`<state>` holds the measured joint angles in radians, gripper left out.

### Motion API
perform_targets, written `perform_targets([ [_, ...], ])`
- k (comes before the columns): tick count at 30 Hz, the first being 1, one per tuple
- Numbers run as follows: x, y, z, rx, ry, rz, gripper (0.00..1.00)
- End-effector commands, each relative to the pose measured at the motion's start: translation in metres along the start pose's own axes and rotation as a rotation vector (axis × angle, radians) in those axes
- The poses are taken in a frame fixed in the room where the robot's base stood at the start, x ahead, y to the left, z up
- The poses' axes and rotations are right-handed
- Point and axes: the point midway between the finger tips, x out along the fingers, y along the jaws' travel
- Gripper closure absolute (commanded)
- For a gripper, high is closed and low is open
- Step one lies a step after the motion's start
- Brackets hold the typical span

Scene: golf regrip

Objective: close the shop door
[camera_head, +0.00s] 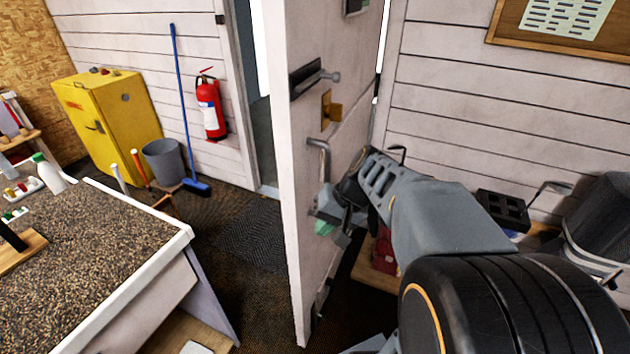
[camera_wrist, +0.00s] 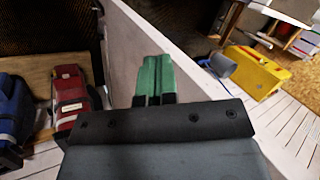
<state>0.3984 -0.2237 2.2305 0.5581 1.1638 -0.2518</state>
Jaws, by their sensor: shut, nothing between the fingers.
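The white shop door (camera_head: 305,190) stands open, swung into the room, with its edge toward me in the head view. It carries a lever handle (camera_head: 319,150), a brass plate (camera_head: 331,110) and a dark bolt (camera_head: 306,78). My gripper (camera_head: 325,226) is low beside the door's right face, below the handle. In the wrist view the green fingertips of my gripper (camera_wrist: 155,78) are together and empty, close to the door (camera_wrist: 160,45). I cannot tell whether they touch it. The doorway (camera_head: 255,100) shows left of the door.
A gravel-topped counter (camera_head: 90,250) stands at the left, with clear dark floor between it and the door. A yellow cabinet (camera_head: 110,120), grey bin (camera_head: 162,160), blue broom (camera_head: 184,110) and fire extinguisher (camera_head: 210,106) line the back wall. Red and blue bags (camera_wrist: 72,100) lie behind the door.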

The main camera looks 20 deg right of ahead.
Motion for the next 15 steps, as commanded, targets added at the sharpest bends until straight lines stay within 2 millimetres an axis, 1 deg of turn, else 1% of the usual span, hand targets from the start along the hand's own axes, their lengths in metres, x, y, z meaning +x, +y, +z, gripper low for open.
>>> perform_targets([
  [1, 0.001, 0.014, -0.021, 0.079, 0.005, -0.096, 1.0],
  [3, -0.008, 0.026, -0.048, 0.153, 0.028, -0.242, 1.0],
  [5, -0.018, 0.038, -0.07, 0.199, 0.065, -0.359, 1.0],
  [6, -0.025, 0.048, -0.083, 0.224, 0.093, -0.429, 1.0],
  [9, -0.043, 0.072, -0.109, 0.263, 0.171, -0.574, 1.0],
  [12, -0.057, 0.091, -0.126, 0.282, 0.237, -0.672, 1.0],
  [15, -0.064, 0.1, -0.135, 0.289, 0.278, -0.723, 1.0],
])
